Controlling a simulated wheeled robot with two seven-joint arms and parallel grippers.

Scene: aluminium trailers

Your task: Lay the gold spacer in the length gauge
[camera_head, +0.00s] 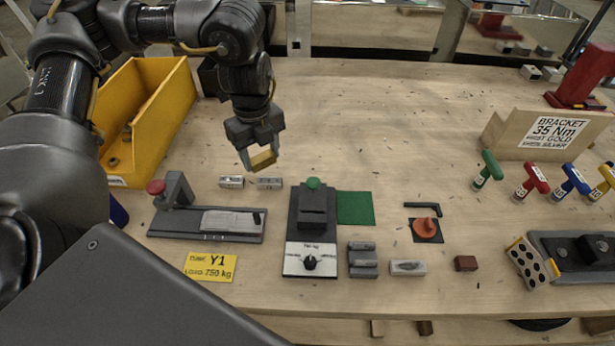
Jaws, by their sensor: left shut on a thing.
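My left gripper (260,160) comes in from the upper left and is shut on the gold spacer (263,158), a small yellowish block. It holds the spacer in the air above the table. What looks like the length gauge (240,236) is a long dark base at the left front, with a post and red knob at its left end and a pale plate (222,221) along it. The spacer is behind and to the right of this gauge, clear of it. My right gripper is out of view.
Two silver blocks (231,182) lie behind the gauge. A dark device (313,215) with a green knob and dial stands right of it, by a green mat (356,208). A yellow bin (160,105) stands far left. Several coloured-handled tools stand right. The back middle is clear.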

